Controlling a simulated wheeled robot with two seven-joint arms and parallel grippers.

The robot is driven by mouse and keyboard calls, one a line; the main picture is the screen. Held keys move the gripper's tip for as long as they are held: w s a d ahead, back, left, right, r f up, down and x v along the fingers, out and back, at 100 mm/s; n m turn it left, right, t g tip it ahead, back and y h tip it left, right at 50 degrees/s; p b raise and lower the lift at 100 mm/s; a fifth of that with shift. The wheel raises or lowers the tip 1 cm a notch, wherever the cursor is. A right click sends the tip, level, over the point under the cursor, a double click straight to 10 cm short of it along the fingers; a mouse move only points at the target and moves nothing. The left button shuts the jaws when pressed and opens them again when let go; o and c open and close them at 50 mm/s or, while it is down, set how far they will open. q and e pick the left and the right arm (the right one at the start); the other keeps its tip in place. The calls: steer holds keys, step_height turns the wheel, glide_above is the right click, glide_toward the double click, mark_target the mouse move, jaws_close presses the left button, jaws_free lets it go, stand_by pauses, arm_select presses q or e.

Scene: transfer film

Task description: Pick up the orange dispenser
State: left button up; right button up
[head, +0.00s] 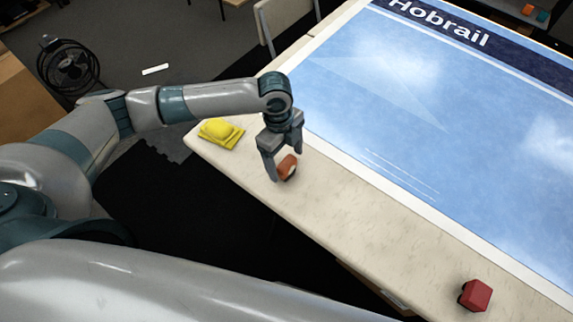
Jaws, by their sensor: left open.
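The orange dispenser (287,167) is a small orange piece with a pale face and dark parts, on the cream table near its front edge. My left gripper (285,167) points down over it with its jaws open. One finger is to the left of the dispenser and the other is behind it to the right. The dispenser appears to lie between the fingers; I cannot tell whether they touch it. My right gripper is not in view.
The cream table (370,240) carries a large blue "Hobrail" film sheet (400,110). A red dispenser-like block (475,295) stands at the lower right. A black fan (68,66) stands on the floor.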

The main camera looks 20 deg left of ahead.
arm_select(q)
steer(key=shift+d+f, duration=0.1)
steer(key=shift+f, duration=1.05)
steer(key=c, duration=1.2)
